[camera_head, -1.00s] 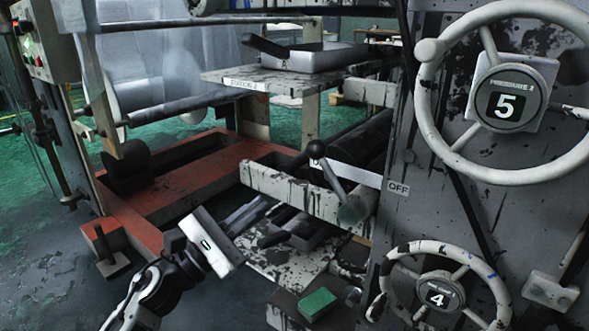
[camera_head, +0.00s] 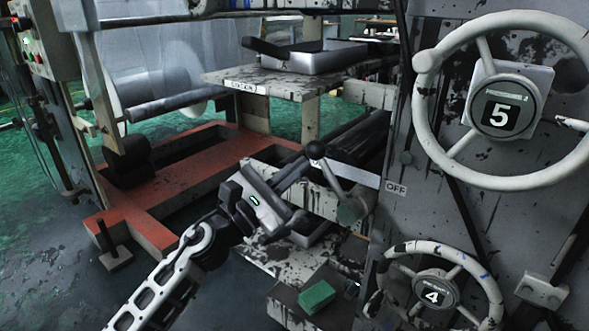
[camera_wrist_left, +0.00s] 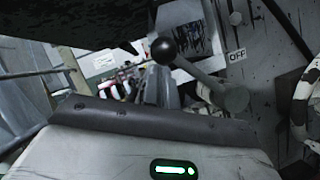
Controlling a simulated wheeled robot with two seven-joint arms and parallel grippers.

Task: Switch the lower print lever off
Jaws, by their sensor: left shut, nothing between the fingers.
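The lower print lever (camera_head: 330,176) has a black ball knob and a grey arm running down to a round pivot on the machine's side. The knob points up and to the left, away from the OFF label (camera_head: 396,188). In the left wrist view the lever knob (camera_wrist_left: 163,50) and the OFF label (camera_wrist_left: 237,56) both show clearly. My left gripper (camera_head: 299,168) is shut and empty, with its fingertips close to the left of the knob. I cannot tell whether they touch it. My right gripper is not in view.
A handwheel marked 5 (camera_head: 502,112) and a lower one marked 4 (camera_head: 432,292) stand to the right. A shelf (camera_head: 262,83) with a metal tray (camera_head: 305,60) is above. A green block (camera_head: 317,296) lies below the lever. Red floor framing (camera_head: 170,200) is at left.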

